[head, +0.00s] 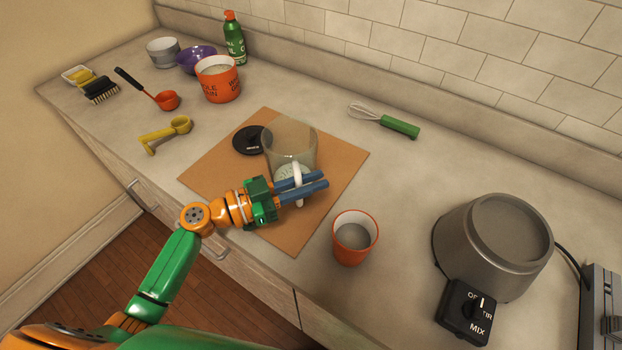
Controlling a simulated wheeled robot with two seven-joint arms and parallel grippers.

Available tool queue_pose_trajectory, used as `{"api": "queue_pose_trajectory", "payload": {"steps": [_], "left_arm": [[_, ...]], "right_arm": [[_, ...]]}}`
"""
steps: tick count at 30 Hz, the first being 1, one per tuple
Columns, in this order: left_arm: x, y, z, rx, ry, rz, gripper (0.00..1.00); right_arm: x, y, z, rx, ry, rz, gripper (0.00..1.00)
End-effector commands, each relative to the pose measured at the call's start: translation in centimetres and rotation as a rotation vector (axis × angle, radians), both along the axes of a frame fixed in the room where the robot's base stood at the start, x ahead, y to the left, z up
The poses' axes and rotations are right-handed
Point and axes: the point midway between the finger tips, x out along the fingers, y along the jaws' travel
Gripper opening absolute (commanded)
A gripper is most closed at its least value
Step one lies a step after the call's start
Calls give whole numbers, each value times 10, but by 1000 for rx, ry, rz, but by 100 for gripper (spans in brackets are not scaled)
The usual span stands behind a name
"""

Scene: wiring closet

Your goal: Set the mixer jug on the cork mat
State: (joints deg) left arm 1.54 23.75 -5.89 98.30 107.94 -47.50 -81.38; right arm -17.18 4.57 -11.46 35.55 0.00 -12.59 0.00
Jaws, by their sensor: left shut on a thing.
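The mixer jug (290,144) is a clear, smoky container with a white handle (299,186). It is upright over the middle of the cork mat (217,182), a brown square on the counter. I cannot tell whether its base touches the mat. My left gripper (308,186) reaches in from the left and is shut on the jug's handle, with blue fingers on both sides of it. A black lid (247,141) lies on the mat beside the jug. The grey mixer base (487,247) with a MIX dial stands at the right. My right gripper is not in view.
An orange cup (354,239) stands just right of the mat. A green whisk (399,127) lies behind it. An orange canister (219,82), green bottle (235,40), purple bowl (196,59), and yellow scoop (167,133) are at the left. Counter between whisk and mixer base is clear.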

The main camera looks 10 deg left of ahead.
Motion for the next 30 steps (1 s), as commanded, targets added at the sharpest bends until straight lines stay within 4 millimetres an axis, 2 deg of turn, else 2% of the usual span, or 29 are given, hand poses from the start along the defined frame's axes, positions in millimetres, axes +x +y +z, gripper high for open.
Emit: {"api": "queue_pose_trajectory", "payload": {"steps": [4, 5, 8, 20, 23, 30], "left_arm": [[0, 0, -4, 0, -1, 0, 0], [0, 0, -3, -1, 1, 0, 19], [0, 0, -2, -1, 1, 0, 46], [0, 0, -2, -1, 1, 0, 46], [0, 1, 3, 1, 1, 1, 46], [-27, 40, -8, 2, 2, 3, 46]], "right_arm": [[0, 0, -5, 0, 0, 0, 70], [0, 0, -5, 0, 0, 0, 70], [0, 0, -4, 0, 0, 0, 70], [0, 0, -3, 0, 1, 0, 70], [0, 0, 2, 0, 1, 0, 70], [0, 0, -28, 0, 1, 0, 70]]}}
